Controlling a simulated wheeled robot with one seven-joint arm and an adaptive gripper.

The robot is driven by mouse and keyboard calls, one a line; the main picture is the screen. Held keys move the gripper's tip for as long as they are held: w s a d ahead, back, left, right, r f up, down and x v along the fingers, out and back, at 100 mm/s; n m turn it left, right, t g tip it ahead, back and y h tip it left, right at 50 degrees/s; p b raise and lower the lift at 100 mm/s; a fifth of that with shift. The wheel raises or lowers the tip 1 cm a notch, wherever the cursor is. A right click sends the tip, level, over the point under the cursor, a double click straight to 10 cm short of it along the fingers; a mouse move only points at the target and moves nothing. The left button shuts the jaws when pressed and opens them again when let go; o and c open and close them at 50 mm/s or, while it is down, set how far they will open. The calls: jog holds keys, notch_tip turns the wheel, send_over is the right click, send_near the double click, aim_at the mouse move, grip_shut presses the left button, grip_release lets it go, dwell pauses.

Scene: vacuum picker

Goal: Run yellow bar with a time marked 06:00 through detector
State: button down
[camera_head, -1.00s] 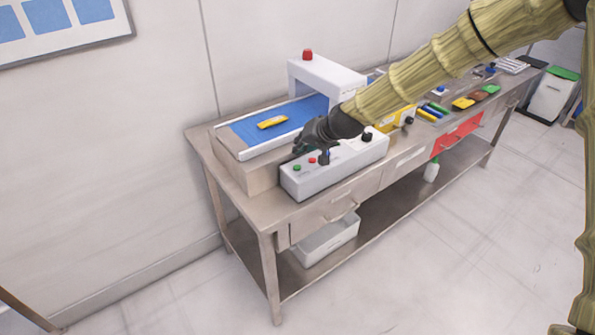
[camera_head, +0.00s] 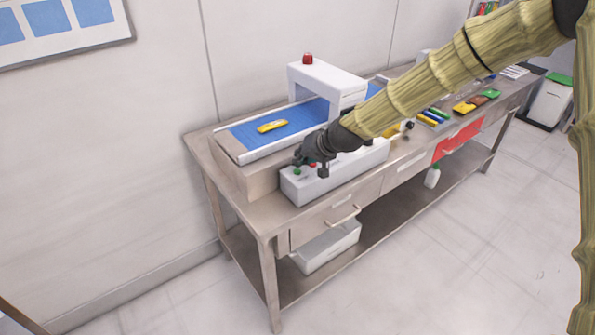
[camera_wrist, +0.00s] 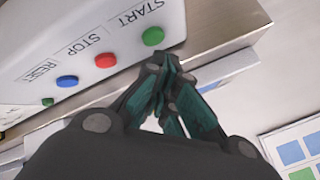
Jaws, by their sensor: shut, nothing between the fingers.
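The yellow bar (camera_head: 272,126) lies on the blue conveyor belt (camera_head: 248,133), to the left of the white detector arch (camera_head: 330,78). Its time marking is too small to read. My gripper (camera_head: 323,170) is shut and empty over the grey-white control box (camera_head: 345,172) in front of the belt. In the wrist view the shut fingertips (camera_wrist: 165,65) are beside the green START button (camera_wrist: 153,36). The red STOP button (camera_wrist: 106,60) and the blue RESET button (camera_wrist: 67,81) are to its left. I cannot tell whether a finger touches a button.
A red lamp (camera_head: 308,59) tops the arch. My arm hides part of the belt and the box's right end. Several coloured bars (camera_head: 433,115) lie farther right on the steel table (camera_head: 375,186). A red drawer front (camera_head: 459,138) is below them. A white bin (camera_head: 328,247) is on the lower shelf.

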jog(key=shift+f, duration=0.15)
dwell(0.7)
jog(key=shift+f, duration=0.3)
